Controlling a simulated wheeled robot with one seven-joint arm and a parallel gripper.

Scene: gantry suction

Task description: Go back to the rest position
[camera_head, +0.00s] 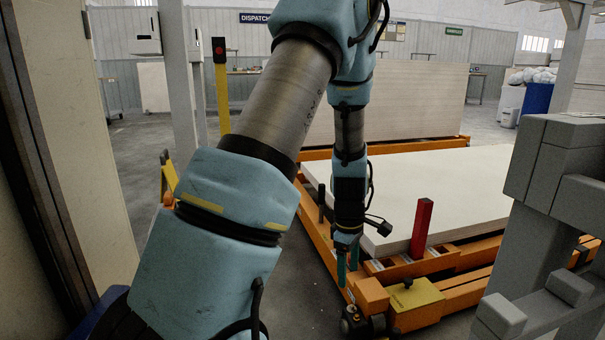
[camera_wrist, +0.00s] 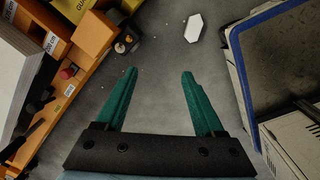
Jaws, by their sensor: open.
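My gripper (camera_head: 347,268) hangs pointing down at the end of my blue and grey arm, beside the near left corner of an orange pallet frame. In the wrist view my gripper (camera_wrist: 158,85) shows two green fingers spread apart with nothing between them. Grey floor lies below the fingers. A small white six-sided piece (camera_wrist: 194,27) lies on the floor beyond the right fingertip.
The orange frame (camera_head: 372,295) carries a large pale board (camera_head: 440,190) and has an upright red post (camera_head: 421,228). A grey machine structure (camera_head: 545,240) stands at right. A blue-edged unit (camera_wrist: 236,60) is right of the fingers. A pale panel (camera_head: 75,120) stands at left.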

